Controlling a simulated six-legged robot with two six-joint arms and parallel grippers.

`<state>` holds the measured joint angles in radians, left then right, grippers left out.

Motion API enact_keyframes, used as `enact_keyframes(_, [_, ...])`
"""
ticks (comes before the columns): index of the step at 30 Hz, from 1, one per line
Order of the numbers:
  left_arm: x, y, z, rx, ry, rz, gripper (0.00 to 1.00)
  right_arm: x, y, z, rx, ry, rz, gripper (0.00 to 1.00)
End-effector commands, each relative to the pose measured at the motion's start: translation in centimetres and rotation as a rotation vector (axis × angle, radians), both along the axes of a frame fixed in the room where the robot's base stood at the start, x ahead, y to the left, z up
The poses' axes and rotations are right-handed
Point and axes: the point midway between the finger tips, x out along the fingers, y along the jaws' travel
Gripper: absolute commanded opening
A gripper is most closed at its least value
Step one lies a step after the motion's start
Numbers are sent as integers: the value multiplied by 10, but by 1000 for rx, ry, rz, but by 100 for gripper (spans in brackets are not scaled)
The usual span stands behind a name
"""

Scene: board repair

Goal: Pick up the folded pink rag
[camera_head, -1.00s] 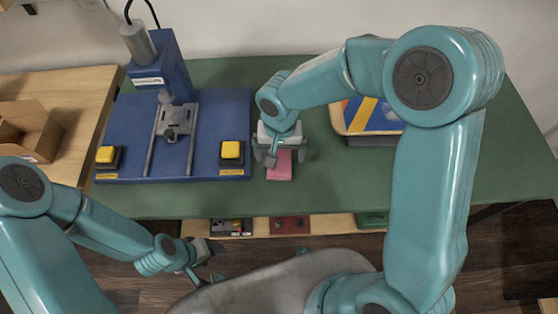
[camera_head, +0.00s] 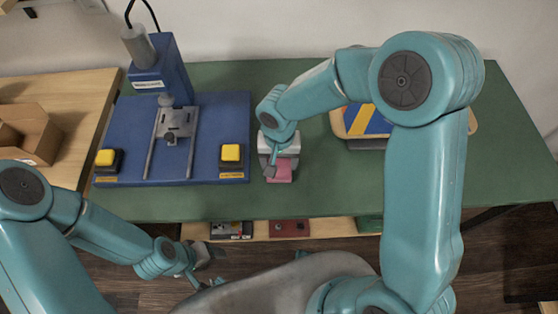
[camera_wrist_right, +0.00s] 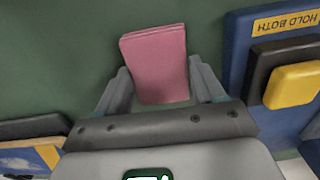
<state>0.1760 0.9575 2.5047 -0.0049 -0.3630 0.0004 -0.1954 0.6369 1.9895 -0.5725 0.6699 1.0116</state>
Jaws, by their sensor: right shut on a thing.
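The folded pink rag (camera_head: 279,173) lies on the green table top, just right of the blue press base. It also shows in the right wrist view (camera_wrist_right: 155,60), where its near part sits between the two fingers. My right gripper (camera_head: 279,168) reaches down over it and is shut on it. The same gripper shows in the wrist view (camera_wrist_right: 158,90), with a finger at each side of the rag. I cannot tell whether the rag is lifted off the table. My left gripper (camera_head: 205,280) hangs low in front of the table; its jaw state is unclear.
The blue press (camera_head: 163,70) with yellow buttons (camera_head: 232,153) stands left of the rag. A tray with a blue and yellow picture (camera_head: 370,120) lies behind my right arm. A cardboard box (camera_head: 28,132) is on the wooden table at left. The green table's front strip is clear.

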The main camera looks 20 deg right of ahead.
Motion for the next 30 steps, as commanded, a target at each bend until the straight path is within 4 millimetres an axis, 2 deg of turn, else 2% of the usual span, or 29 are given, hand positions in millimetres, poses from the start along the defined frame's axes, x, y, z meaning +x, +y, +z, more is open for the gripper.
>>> enact_keyframes(5, [0, 0, 2, 0, 0, 0, 60, 1, 0, 22, 1, -6, -1, 39])
enact_keyframes(8, [0, 0, 4, 0, 0, 0, 60, 2, 0, 45, 1, -8, 0, 39])
enact_keyframes(15, [0, 0, 9, 0, 0, 0, 60, 1, 1, 121, 3, -9, -1, 39])
enact_keyframes(21, [0, 0, 13, 0, 0, 0, 60, 1, 1, 170, 2, -5, 0, 39])
enact_keyframes(25, [0, 0, 15, 0, 0, 0, 60, 1, 0, 188, 2, -4, 0, 39])
enact_keyframes(30, [0, 0, 15, 0, 0, 0, 60, 0, 0, 197, 1, -1, 1, 39])
